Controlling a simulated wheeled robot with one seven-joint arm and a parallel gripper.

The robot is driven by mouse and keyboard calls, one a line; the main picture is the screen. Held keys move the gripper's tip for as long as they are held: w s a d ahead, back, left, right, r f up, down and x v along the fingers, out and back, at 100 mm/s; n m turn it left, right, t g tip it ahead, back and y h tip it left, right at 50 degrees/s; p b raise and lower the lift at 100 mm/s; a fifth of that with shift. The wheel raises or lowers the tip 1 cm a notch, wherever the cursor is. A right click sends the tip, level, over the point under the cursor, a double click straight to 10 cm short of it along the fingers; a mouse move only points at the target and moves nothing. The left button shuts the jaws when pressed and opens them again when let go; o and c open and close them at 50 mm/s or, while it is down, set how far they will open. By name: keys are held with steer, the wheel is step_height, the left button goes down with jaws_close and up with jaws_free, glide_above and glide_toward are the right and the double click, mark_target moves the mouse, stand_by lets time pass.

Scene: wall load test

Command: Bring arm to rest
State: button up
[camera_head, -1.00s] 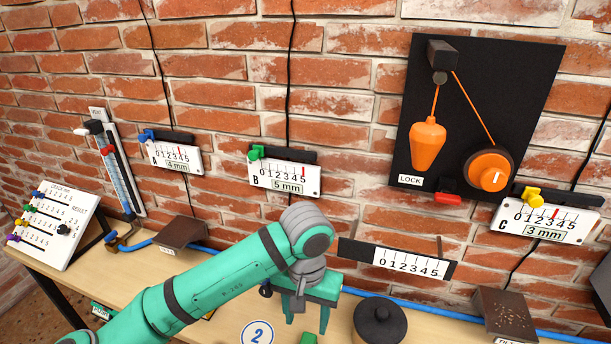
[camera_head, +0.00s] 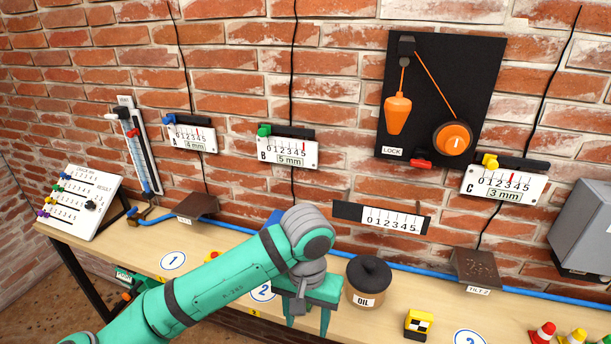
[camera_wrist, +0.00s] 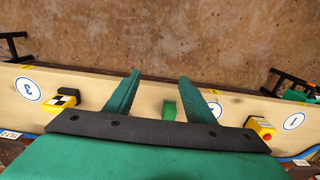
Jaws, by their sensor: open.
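My arm (camera_head: 225,277) is green with dark bands and reaches over the wooden bench from the lower left. My gripper (camera_head: 308,322) points down over the bench near the round sign marked 2 (camera_head: 262,291), left of the oil pot (camera_head: 368,282). In the wrist view my gripper (camera_wrist: 159,78) has its two green fingers spread apart with nothing held. A small green block (camera_wrist: 169,110) shows between and beyond the fingers; its exact height relative to them cannot be told.
The brick wall holds gauges A (camera_head: 193,138), B (camera_head: 288,152) and C (camera_head: 504,184) and a black pulley board (camera_head: 440,60). On the bench are a tilt block (camera_head: 476,268), a yellow-black block (camera_head: 419,324), small cones (camera_head: 542,333) and a slider panel (camera_head: 80,203). A grey box (camera_head: 585,225) stands right.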

steer(key=w+d+r+n+t+h, duration=0.1)
steer(key=w+d+r+t+h, duration=0.15)
steer(key=d+t+h, duration=0.7)
steer(key=w+d+r+n+h, duration=0.25)
steer(key=d+h, duration=0.25)
steer(key=d, duration=1.2)
steer(key=s+a+f+n+t+y, duration=0.3)
steer(key=s+a+f+t+y, duration=0.15)
steer(key=s+a+f, duration=0.35)
steer(key=s+a+f+n+t+y, duration=0.35)
steer(key=a+f+y, duration=0.25)
steer(key=f, duration=0.3)
steer(key=s+a+f+m+y, duration=0.1)
steer(key=s+a, duration=0.3)
steer(key=s, duration=0.4)
steer(key=s+a+f+m+g+y, duration=0.1)
steer(key=s+a+m, duration=0.2)
steer(key=s, duration=0.4)
steer(key=s+a+f+m+g+y, duration=0.1)
steer(key=s+a+m+y, duration=0.1)
steer(key=s+a, duration=0.3)
steer(key=s, duration=0.3)
steer(key=shift+s+a, duration=0.35)
